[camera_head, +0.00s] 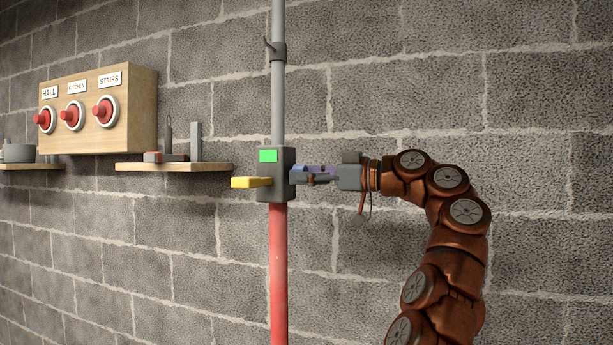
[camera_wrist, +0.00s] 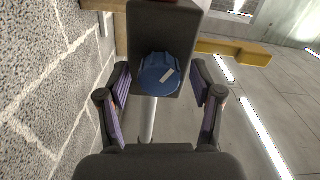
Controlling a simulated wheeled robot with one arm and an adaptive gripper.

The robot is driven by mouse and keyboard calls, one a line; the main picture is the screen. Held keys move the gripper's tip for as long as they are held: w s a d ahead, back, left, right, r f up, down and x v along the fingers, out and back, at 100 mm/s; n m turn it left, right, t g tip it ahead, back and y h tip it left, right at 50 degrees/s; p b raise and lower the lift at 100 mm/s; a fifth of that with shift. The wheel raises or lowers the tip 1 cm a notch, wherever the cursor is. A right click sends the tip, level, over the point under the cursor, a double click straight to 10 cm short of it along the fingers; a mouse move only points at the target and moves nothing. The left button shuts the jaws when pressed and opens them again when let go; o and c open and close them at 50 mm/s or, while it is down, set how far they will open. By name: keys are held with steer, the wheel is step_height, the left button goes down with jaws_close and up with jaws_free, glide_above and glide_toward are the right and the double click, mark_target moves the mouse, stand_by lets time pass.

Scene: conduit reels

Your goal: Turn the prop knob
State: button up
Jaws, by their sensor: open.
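The blue round knob (camera_wrist: 158,75) sits on the face of a dark grey box (camera_wrist: 172,22) in the wrist view. In the head view the box (camera_head: 275,188) is fixed on a vertical pipe, with a green panel on top and a yellow handle (camera_head: 251,182) out to the left. My gripper (camera_head: 297,174) is at the right side of the box. In the wrist view my gripper's open fingers (camera_wrist: 160,72) are either side of the knob, with gaps. In the head view the knob is mostly hidden by the fingers.
The pipe is grey above the box and red below (camera_head: 278,270). A wooden panel (camera_head: 137,110) with several red knobs hangs at the left. A small shelf (camera_head: 175,167) with items stands out left of the box. The block wall is close behind.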

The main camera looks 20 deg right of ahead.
steer(key=v, duration=1.2)
steer(key=shift+a, duration=0.1)
stand_by(0.5)
